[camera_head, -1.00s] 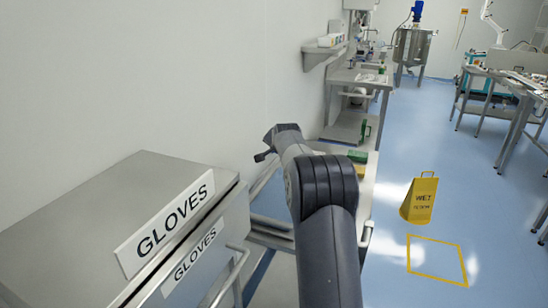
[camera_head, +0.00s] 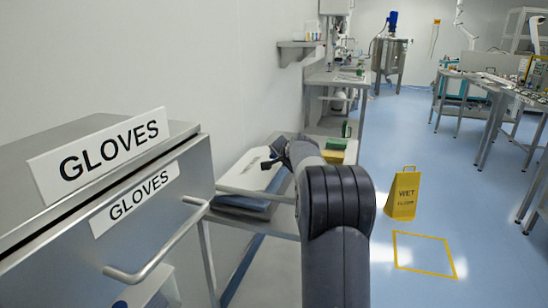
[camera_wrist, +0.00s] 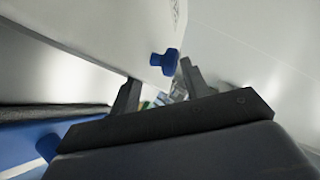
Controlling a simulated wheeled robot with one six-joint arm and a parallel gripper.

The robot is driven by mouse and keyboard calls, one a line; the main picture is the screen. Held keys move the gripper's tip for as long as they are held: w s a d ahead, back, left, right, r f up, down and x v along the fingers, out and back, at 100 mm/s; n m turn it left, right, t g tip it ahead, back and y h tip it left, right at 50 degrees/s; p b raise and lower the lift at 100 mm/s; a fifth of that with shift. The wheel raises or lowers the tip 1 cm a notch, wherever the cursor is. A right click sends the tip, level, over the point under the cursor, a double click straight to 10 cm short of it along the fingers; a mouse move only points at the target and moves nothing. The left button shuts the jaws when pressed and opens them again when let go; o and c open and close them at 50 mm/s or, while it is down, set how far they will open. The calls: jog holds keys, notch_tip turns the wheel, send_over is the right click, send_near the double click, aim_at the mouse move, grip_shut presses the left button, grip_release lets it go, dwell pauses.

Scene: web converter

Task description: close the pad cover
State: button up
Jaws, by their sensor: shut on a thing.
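The pad cover (camera_head: 250,172) is a pale, flat lid, tilted over a blue-grey base (camera_head: 242,205) on the bench behind the cabinet. In the wrist view the cover (camera_wrist: 100,35) is a large white panel with a blue knob (camera_wrist: 164,62) at its lower edge. My gripper (camera_wrist: 160,73) has its two dark fingers either side of the knob and is shut on it. In the head view my gripper (camera_head: 276,153) is at the cover's upper right edge, and the knob cannot be made out. The hinge side cannot be made out.
A metal cabinet labelled GLOVES (camera_head: 160,215), with a bar handle (camera_head: 160,250), stands close at left. Green and yellow items (camera_head: 338,143) lie on the bench beyond my arm. A yellow wet-floor sign (camera_head: 403,195) stands at right on open blue floor.

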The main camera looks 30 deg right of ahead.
jog(key=shift+o, duration=0.4)
jog(key=shift+s+d+f+b, duration=0.15)
jog(key=shift+f+b, duration=0.4)
jog(key=shift+f, duration=0.65)
jog(key=shift+s+a+f+b, duration=0.1)
jog(key=shift+s+f+b, duration=0.3)
jog(key=shift+f, duration=0.75)
jog(key=shift+w, duration=0.15)
jog(key=o, duration=0.9)
jog(key=shift+w, duration=0.35)
jog(key=shift+r, duration=0.3)
